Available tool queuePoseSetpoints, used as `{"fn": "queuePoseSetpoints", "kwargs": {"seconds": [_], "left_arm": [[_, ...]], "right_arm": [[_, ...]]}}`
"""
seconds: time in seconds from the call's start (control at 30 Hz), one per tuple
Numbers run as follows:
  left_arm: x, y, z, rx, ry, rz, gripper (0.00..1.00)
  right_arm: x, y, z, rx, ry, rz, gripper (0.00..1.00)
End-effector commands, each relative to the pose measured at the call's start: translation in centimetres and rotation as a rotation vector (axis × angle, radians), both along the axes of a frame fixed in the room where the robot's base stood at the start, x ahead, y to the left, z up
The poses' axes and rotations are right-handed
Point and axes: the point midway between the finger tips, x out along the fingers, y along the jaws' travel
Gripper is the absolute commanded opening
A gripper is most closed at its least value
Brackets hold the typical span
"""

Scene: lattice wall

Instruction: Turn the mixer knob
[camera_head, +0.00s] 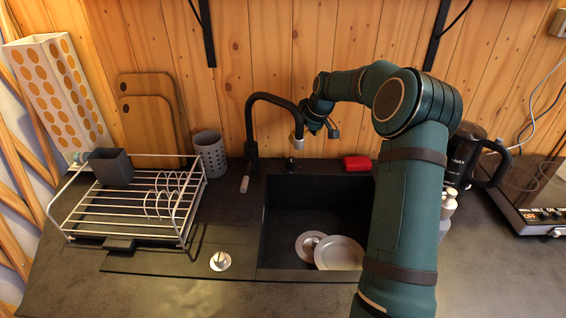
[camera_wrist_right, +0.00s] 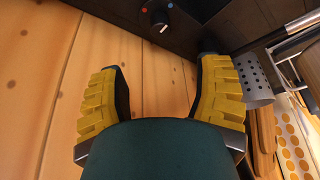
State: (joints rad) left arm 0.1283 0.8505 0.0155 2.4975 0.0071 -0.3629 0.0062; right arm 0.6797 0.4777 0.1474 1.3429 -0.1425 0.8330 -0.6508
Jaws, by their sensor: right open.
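The mixer knob (camera_wrist_right: 158,18) is small, round and black with a white mark, with a red and a blue dot beside it. It shows at the top of the right wrist view, beyond my fingertips. In the head view the knob (camera_head: 290,166) is a small dark shape behind the sink, below the spout tip. My right gripper (camera_wrist_right: 160,65) has two yellow ridged fingers spread apart, with nothing between them. In the head view the right gripper (camera_head: 322,130) is mostly hidden by its arm, just right of the black faucet (camera_head: 252,135) and above the counter. My left gripper is not in view.
The black sink (camera_head: 280,225) holds plates (camera_head: 340,253). A red sponge (camera_head: 357,163) lies behind it. A dish rack (camera_head: 120,208), perforated cup (camera_head: 210,153) and cutting boards (camera_head: 150,125) stand left. A dark kettle (camera_head: 463,160) is right of my arm. The wooden wall is close behind.

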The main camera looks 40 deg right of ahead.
Motion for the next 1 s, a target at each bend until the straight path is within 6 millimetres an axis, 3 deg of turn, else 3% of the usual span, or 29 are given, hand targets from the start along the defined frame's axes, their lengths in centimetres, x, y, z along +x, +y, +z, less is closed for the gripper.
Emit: {"fn": "queuePoseSetpoints", "kwargs": {"seconds": [0.27,0.73,1.0], "left_arm": [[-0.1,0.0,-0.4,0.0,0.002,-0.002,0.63],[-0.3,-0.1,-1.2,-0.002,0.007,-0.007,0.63],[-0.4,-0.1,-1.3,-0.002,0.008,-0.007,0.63]], "right_arm": [[1.0,0.1,-2.6,0.001,0.001,0.003,0.65],[4.4,0.4,-10.7,0.001,0.0,0.001,0.65],[5.2,0.5,-12.8,0.0,-0.001,0.0,0.65]]}}
